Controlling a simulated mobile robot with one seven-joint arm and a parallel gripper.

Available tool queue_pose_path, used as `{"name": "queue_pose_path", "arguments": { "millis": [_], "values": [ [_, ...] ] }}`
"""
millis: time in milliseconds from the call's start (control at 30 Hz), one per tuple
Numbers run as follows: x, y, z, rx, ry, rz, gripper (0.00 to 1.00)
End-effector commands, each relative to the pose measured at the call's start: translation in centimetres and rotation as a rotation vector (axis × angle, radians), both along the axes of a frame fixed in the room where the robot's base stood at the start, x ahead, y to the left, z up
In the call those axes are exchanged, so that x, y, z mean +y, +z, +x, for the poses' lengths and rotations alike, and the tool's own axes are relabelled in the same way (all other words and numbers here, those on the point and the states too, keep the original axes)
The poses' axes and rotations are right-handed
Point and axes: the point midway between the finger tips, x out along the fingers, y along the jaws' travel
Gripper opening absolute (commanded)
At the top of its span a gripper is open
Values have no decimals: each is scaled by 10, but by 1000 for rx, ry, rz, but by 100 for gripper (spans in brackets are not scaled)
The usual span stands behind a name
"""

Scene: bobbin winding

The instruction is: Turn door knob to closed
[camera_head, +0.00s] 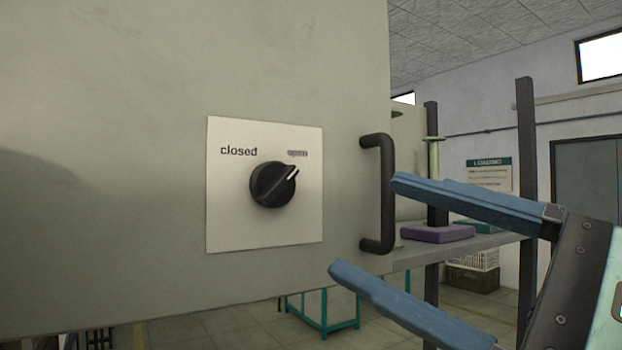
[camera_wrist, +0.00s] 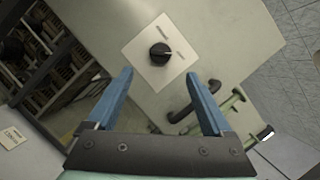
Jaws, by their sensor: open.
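The door knob (camera_head: 273,185) is a round black dial on a white plate (camera_head: 262,228) fixed to a pale grey-green door (camera_head: 95,230). Its white pointer mark aims up and right, toward the "open" label (camera_head: 297,154). The "closed" label (camera_head: 238,151) is at the plate's upper left. The knob also shows in the wrist view (camera_wrist: 160,52), ahead of my fingers. My gripper (camera_head: 362,228) has two blue fingers spread wide, with nothing between them. It is to the right of the knob and apart from it. In the wrist view my gripper (camera_wrist: 163,82) is open too.
A dark door handle (camera_head: 386,195) stands out right of the plate, close to my fingertips in the head view. A shelf with a purple block (camera_head: 438,233) is behind on the right. Space before the knob looks clear.

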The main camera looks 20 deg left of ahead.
Motion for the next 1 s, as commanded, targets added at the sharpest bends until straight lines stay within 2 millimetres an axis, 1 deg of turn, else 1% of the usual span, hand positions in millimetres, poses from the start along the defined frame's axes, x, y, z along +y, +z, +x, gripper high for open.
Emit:
{"name": "queue_pose_path", "arguments": {
  "millis": [33, 200, 400, 600, 900, 967, 1000],
  "values": [
    [11, 8, 3, 0, 4, 0, 85],
    [44, 18, 16, -1, 3, -1, 85],
    [74, 26, 29, -2, 1, -1, 85],
    [88, 28, 35, -2, -2, 1, 85],
    [90, 27, 36, -3, -3, 1, 85],
    [90, 27, 36, -3, -2, 0, 76],
    [90, 27, 36, -3, -2, 0, 69]
  ]
}}
